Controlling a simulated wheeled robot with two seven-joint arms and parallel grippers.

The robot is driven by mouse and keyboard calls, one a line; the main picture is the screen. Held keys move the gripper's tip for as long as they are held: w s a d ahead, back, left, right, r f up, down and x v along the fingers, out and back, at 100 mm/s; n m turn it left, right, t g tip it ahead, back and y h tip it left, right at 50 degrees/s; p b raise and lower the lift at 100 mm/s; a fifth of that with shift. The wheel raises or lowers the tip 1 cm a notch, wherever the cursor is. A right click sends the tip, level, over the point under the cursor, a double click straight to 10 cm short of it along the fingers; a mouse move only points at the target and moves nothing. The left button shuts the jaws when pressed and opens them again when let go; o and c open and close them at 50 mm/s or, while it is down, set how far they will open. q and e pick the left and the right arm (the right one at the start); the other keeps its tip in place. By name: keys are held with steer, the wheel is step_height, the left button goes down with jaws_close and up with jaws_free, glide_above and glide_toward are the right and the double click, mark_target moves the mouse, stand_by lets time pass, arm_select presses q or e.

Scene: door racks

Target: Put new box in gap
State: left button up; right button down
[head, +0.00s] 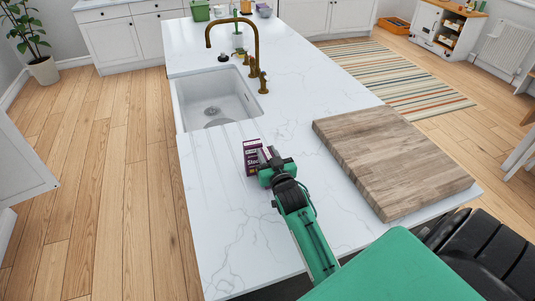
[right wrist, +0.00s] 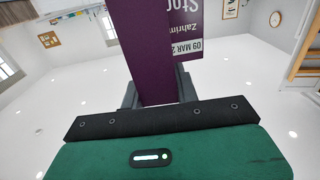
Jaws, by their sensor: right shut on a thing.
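A small purple box (head: 252,157) with white lettering is above or on the white marble counter (head: 235,235), to the left of the cutting board; I cannot tell whether it touches the counter. My right gripper (head: 268,164) is shut on the purple box from its right side. In the right wrist view the box (right wrist: 150,55) stands between the fingers, with a white label reading "09 MAR" and printed upside down. My left gripper is not in view. No gap among other boxes shows in these frames.
A thick wooden cutting board (head: 390,160) lies on the counter to the right of the gripper. A sink (head: 215,97) with a brass faucet (head: 254,50) is beyond the box. Small items, including a green container (head: 200,10), stand at the far end.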

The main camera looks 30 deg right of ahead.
steer(key=c, duration=1.1)
jaws_free()
steer(key=shift+o, duration=0.2)
steer(key=shift+r, duration=0.2)
steer(key=b+v, duration=0.3)
steer(key=v, duration=0.9)
